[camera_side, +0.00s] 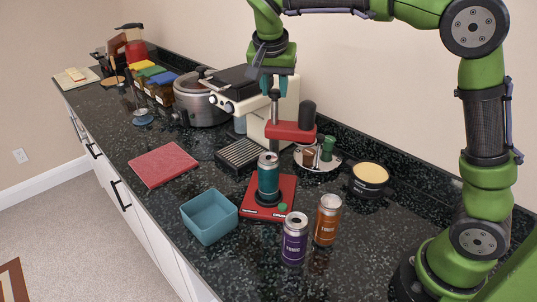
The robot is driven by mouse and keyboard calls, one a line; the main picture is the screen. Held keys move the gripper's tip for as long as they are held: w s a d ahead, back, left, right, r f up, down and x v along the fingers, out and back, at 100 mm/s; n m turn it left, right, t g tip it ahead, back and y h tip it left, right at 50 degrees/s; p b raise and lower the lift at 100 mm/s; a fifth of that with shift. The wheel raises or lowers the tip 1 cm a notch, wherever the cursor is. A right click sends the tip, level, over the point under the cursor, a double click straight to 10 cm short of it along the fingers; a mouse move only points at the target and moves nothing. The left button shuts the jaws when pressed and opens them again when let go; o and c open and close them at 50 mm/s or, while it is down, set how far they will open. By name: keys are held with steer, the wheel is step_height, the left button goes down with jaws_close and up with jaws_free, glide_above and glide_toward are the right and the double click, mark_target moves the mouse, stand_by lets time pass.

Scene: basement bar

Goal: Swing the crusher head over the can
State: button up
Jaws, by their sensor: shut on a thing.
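The can crusher has a red base (284,198) with a teal can (268,176) standing upright on its dark round seat. Its red crusher head (290,132) is above and behind the can, extending to the right, with a black cylinder (307,114) on its right end. My gripper (273,88) is above the head, pointing down, and is shut on the top of this rod. The fingertips are small and partly hidden, so the exact grip is unclear.
A purple can (294,240) and an orange can (327,220) stand front right of the base. A teal bin (209,217) is to its left. An espresso machine (252,95) stands close behind my gripper. A tray (332,160) and round tin (369,178) are right.

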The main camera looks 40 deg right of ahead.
jaws_close()
steer(key=shift+w+m, duration=0.1)
steer(key=shift+m, duration=0.3)
steer(key=m+g, duration=0.1)
steer(key=m, duration=0.2)
steer(key=shift+w+a+h, duration=0.1)
steer(key=shift+w+h, duration=0.05)
steer(key=shift+h, duration=0.25)
steer(key=m+g, duration=0.1)
steer(key=m, duration=0.1)
steer(key=m+g, duration=0.1)
steer(key=m, duration=0.1)
steer(key=shift+w+m, duration=0.2)
steer(key=shift+m, duration=0.1)
steer(key=m+g, duration=0.1)
steer(key=m, duration=0.3)
steer(key=shift+w+g, duration=0.15)
steer(key=shift+g, duration=0.25)
steer(key=shift+w+d+m+g+y, duration=0.1)
steer(key=shift+m+g+y, duration=0.2)
steer(key=shift+m, duration=0.7)
steer(key=shift+d+m+g+y, duration=0.15)
steer(key=shift+m+y, duration=0.25)
steer(key=shift+m, duration=0.6)
